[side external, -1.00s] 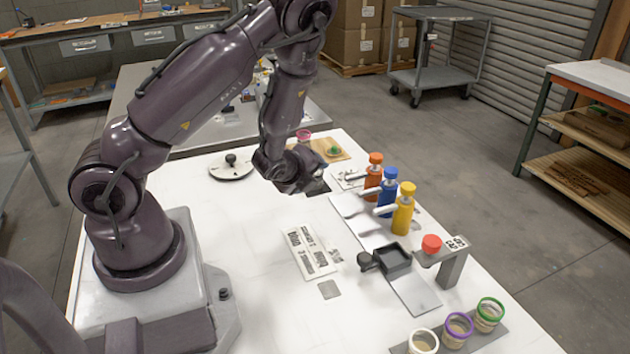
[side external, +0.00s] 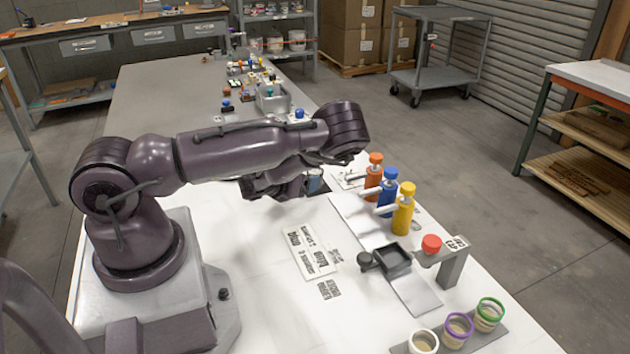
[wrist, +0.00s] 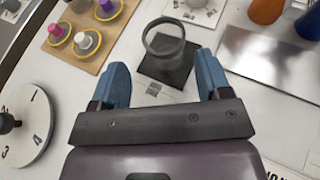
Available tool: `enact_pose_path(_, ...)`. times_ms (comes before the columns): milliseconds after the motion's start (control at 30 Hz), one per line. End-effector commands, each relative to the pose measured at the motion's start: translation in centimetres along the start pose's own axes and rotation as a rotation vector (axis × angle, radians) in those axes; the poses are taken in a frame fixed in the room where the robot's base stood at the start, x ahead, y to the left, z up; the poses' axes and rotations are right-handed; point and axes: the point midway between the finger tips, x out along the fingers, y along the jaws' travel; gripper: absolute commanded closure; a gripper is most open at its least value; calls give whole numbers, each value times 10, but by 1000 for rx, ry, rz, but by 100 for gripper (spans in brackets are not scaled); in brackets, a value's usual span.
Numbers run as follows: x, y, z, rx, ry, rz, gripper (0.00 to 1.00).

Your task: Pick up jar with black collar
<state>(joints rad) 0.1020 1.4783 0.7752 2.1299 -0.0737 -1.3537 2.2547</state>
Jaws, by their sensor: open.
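In the wrist view a clear jar with a dark collar (wrist: 165,38) stands on a dark square pad (wrist: 172,77). In the side external view a small part of a jar (side external: 314,183) shows beside my gripper, mostly hidden by my arm. My gripper (wrist: 162,68) is open and empty, with its blue fingers apart. The jar appears just ahead of the gap between the fingertips, with no visible contact. In the side external view my gripper (side external: 283,187) is low over the table under my forearm, its fingertips hard to make out.
A metal plate (wrist: 270,62) lies at right. Orange (side external: 374,172), blue (side external: 387,192) and yellow (side external: 403,210) pump bottles stand nearby. Collared jars (side external: 458,328) stand in front.

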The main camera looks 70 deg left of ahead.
Motion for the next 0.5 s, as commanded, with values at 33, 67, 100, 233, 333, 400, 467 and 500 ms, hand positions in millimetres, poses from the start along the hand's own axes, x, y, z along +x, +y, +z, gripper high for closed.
enact_pose_path(33,5,0,0,-1,0,0,30)
enact_pose_path(67,7,0,0,0,0,0,30)
enact_pose_path(100,9,0,0,0,1,0,30)
enact_pose_path(233,20,-2,1,-3,0,0,30)
enact_pose_path(333,36,-6,3,-3,-3,-1,30)
enact_pose_path(400,46,-6,3,-3,-1,0,30)
enact_pose_path(467,53,-6,3,-3,0,0,30)
enact_pose_path(500,56,-6,3,-2,0,0,30)
